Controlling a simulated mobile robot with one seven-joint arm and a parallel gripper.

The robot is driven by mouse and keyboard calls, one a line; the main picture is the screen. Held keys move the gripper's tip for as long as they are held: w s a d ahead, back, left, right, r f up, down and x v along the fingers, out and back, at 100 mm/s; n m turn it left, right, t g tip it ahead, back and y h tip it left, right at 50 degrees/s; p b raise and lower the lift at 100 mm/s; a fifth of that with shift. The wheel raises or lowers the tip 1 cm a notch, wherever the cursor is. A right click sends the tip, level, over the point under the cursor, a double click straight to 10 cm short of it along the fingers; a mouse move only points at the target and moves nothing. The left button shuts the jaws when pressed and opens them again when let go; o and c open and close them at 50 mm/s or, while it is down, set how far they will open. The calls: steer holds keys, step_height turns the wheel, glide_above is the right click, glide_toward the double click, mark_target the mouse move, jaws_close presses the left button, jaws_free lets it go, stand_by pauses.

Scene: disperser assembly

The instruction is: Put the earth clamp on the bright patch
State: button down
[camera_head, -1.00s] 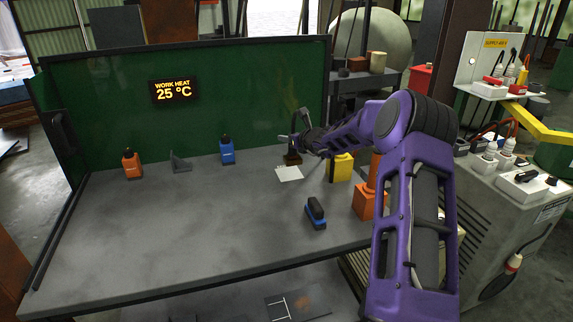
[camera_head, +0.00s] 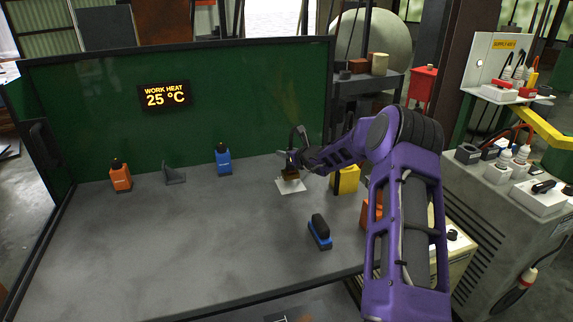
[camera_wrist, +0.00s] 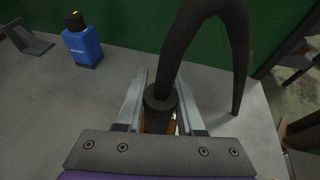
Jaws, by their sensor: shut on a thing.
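The earth clamp (camera_head: 290,173) is a brown-gold block with a thick black cable that arches up from it. My gripper (camera_wrist: 160,115) is shut on it, with one pale finger on each side of the clamp's dark round top in the wrist view. The bright patch (camera_head: 288,188) is a white square on the grey bench (camera_head: 200,245). In the head view the clamp stands over the middle and back of the patch. I cannot tell whether its underside touches it. In the wrist view the clamp and fingers hide most of what lies below.
A blue block (camera_head: 223,160), a grey angle piece (camera_head: 174,175) and an orange block (camera_head: 120,178) stand left. A yellow block (camera_head: 346,180) stands close right of the patch. A blue-black tool (camera_head: 319,231) lies in front. A green screen (camera_head: 240,100) closes the back.

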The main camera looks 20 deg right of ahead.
steer(key=shift+f, duration=1.65)
steer(key=shift+f+b, duration=0.1)
steer(key=shift+b, duration=0.25)
steer(key=c, duration=0.5)
jaws_free()
steer(key=shift+f, duration=0.1)
steer(key=v, duration=1.2)
steer(key=shift+p, duration=0.4)
